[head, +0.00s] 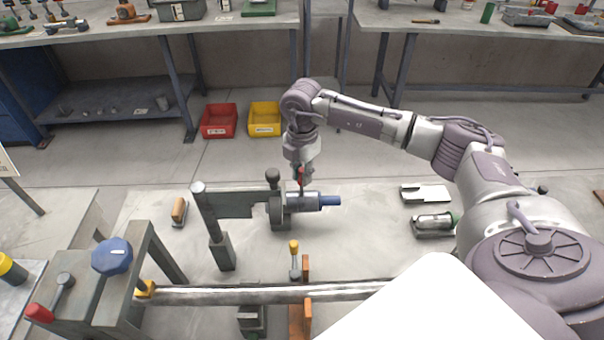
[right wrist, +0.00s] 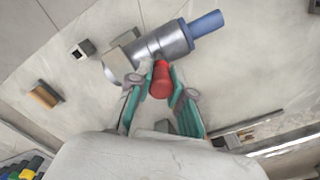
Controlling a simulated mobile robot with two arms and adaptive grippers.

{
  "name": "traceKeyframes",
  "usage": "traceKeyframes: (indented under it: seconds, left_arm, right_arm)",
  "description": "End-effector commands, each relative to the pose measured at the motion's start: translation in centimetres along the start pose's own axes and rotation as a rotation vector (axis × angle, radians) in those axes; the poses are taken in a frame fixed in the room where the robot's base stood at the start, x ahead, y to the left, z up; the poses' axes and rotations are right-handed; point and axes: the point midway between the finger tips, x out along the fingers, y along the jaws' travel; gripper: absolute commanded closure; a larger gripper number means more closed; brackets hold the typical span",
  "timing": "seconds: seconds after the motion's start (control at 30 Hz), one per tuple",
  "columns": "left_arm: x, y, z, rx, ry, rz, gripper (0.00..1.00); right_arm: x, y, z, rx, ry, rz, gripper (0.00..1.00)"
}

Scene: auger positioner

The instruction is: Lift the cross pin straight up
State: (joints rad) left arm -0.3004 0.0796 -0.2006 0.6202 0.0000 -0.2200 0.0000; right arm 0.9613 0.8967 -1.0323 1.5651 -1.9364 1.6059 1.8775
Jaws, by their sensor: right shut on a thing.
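The cross pin with a red grip (head: 300,176) stands at the grey cylinder (head: 303,203), which has a blue end (head: 331,201). My right gripper (head: 300,170) comes down from above and is shut on the red grip. In the right wrist view, the red grip (right wrist: 161,80) sits between the two fingertips of my right gripper (right wrist: 160,86), beside the grey cylinder (right wrist: 163,45). The pin's lower part is hidden, so I cannot tell how deep it sits in the cylinder. My left gripper is not in view.
A dark upright post (head: 274,175) with a round knob stands just left of the gripper. A long bar (head: 230,295) and a yellow-topped lever (head: 294,262) lie nearer. A blue knob (head: 112,256) tops the left frame. Red (head: 219,121) and yellow (head: 264,119) bins stand behind on the floor.

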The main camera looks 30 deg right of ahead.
Motion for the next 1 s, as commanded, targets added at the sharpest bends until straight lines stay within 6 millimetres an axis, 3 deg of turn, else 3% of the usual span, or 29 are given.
traceKeyframes:
  seconds: [0.8,1.0]
  left_arm:
    - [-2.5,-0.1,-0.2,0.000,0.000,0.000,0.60]
    - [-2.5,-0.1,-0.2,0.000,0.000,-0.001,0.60]
  right_arm:
    - [-3.5,0.0,0.0,0.001,0.000,0.002,1.00]
    - [-3.6,0.0,0.0,0.000,0.000,0.001,1.00]
